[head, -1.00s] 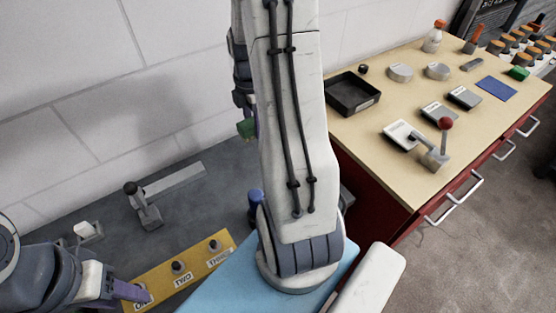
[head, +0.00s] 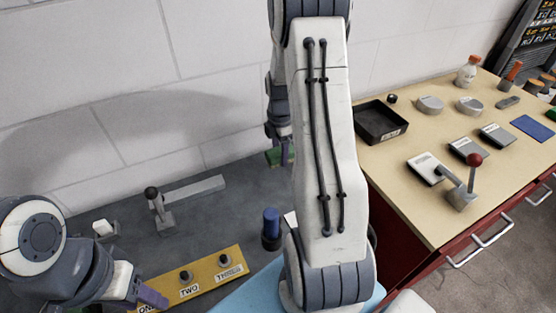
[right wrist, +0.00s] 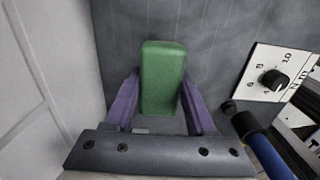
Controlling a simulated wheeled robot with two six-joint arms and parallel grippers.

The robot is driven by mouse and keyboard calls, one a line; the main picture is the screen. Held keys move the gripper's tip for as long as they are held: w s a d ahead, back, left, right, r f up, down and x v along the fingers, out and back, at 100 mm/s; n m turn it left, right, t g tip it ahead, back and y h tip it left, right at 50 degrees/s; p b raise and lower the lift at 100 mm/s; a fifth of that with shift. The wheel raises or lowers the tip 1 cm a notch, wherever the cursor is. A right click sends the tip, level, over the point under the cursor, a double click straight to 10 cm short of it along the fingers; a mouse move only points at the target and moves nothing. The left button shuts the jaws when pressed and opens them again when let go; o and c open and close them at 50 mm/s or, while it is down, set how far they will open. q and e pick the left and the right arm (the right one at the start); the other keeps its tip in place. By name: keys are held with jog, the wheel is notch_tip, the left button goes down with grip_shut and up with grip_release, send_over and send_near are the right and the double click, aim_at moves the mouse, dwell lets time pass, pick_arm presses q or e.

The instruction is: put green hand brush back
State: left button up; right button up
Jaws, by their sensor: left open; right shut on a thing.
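The green hand brush shows in the right wrist view as a green block (right wrist: 162,75) between the purple fingers of my right gripper (right wrist: 161,92), which is shut on it. In the head view only a small green part (head: 274,158) shows below the right gripper (head: 279,148), near the wall above the grey bench; my right arm hides much of this area. My left gripper (head: 150,298) is open and empty at the lower left, near the yellow panel (head: 207,275).
A blue-handled thing (head: 271,224) stands on the grey bench (head: 120,245); a dial plate (right wrist: 275,75) is right of the brush. A grey lever (head: 157,205) stands at left. The wooden-topped cabinet (head: 400,205) at right holds a black tray (head: 370,136) and a red-knobbed lever (head: 466,180).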

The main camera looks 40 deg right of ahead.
aim_at(278, 171)
jog(key=shift+w+a+f, duration=0.1)
jog(key=shift+w+f, duration=0.1)
jog(key=shift+w, duration=0.05)
notch_tip(278, 171, down, 3)
jog(key=shift+f+p, duration=0.15)
jog(key=shift+p, duration=0.35)
jog(key=shift+f, duration=0.3)
jog(key=shift+f, duration=0.2)
jog(key=o, duration=1.3)
